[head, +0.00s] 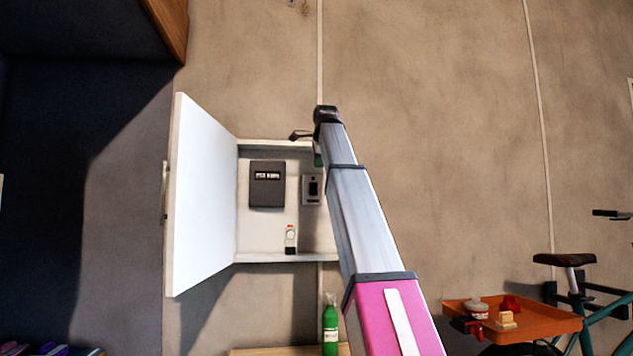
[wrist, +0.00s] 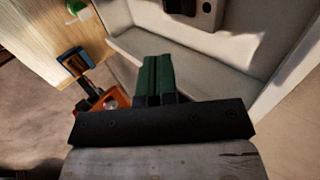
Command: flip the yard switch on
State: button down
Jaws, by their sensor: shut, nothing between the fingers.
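A white wall cabinet (head: 288,257) stands with its door (head: 203,195) swung open to the left. Inside, on the back, is a grey switch plate (head: 312,197) with a dark rocker. Part of a grey fitting with a dark piece (wrist: 207,10) shows at the top of the wrist view, beyond my fingertips. My gripper (head: 318,158) is at the cabinet's upper right opening, above the switch plate in the head view and partly hidden by my wrist. In the wrist view my gripper's green fingers (wrist: 158,62) are shut together with nothing between them. I cannot tell the rocker's position.
A dark panel with small displays (head: 267,196) is left of the switch plate. A small white item (head: 290,236) stands lower inside the cabinet. A green bottle (head: 330,331) is below. An orange tray (head: 545,322) and a bicycle (head: 590,314) are at right.

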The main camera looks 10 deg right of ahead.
aim_at(314, 190)
jog(key=x, duration=1.2)
jog(key=shift+w+r, duration=0.4)
jog(key=shift+w+f, duration=0.35)
jog(key=shift+w, duration=0.3)
jog(key=shift+f, duration=0.1)
jog(key=shift+w+f+t, duration=0.1)
jog(key=shift+f+t, duration=0.05)
jog(key=shift+t, duration=0.25)
jog(key=shift+w, duration=0.1)
jog(key=shift+r, duration=0.9)
